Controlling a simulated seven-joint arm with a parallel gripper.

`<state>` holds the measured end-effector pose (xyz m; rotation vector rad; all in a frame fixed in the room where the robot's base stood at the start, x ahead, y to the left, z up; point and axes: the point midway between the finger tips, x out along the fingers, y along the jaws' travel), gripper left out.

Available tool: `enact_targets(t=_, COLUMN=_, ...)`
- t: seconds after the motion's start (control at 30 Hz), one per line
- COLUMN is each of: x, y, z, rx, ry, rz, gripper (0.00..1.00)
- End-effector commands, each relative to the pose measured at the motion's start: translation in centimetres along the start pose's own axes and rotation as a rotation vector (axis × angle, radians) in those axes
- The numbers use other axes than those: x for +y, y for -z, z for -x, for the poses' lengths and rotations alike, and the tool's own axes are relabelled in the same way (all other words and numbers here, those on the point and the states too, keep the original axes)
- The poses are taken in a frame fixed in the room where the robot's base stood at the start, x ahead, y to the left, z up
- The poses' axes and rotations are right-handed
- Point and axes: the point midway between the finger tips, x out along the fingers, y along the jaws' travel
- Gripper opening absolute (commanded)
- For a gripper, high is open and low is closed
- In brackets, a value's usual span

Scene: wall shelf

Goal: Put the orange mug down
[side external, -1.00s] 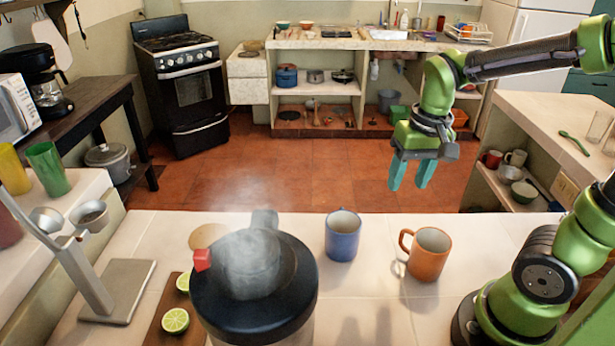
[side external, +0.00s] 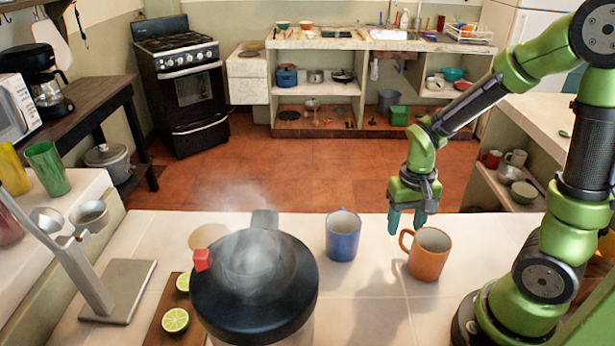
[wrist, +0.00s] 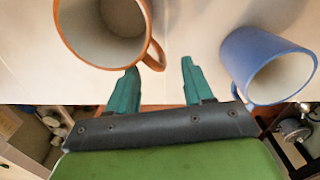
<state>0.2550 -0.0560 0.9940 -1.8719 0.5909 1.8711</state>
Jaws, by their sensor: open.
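The orange mug (side external: 428,256) stands upright on the tiled counter, its handle on the left side. In the wrist view the orange mug (wrist: 104,28) is at the upper left, its handle close to the left finger. My gripper (side external: 406,222) is open and empty, fingers pointing down, just behind and left of the orange mug. In the wrist view my gripper (wrist: 158,82) has its two teal fingers apart with bare counter between them. I cannot tell whether the left finger touches the handle.
A blue mug (side external: 342,236) stands left of my gripper; the blue mug also shows at right in the wrist view (wrist: 240,55). A large dark-lidded steaming pot (side external: 290,265) and a board with cut limes (side external: 175,320) are further left. The counter in front of the mugs is clear.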

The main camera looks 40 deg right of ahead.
Motion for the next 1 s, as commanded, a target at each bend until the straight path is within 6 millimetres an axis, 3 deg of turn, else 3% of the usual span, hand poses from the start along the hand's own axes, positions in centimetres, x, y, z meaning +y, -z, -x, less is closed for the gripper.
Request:
enact_targets(t=0.23, x=0.2, y=-0.1, z=-3.7, rx=-0.005, ry=-0.003, rz=-0.002, gripper=0.51)
enact_targets(t=0.57, x=0.2, y=-0.1, z=-4.5, rx=0.0, ry=0.0, rz=0.0, gripper=0.51)
enact_targets(t=0.9, x=0.2, y=-0.1, z=-4.5, rx=0.0, ry=0.0, rz=0.0, gripper=0.02)
enact_targets(t=1.0, x=0.2, y=-0.1, z=-4.5, rx=0.0, ry=0.0, rz=0.0, gripper=0.0)
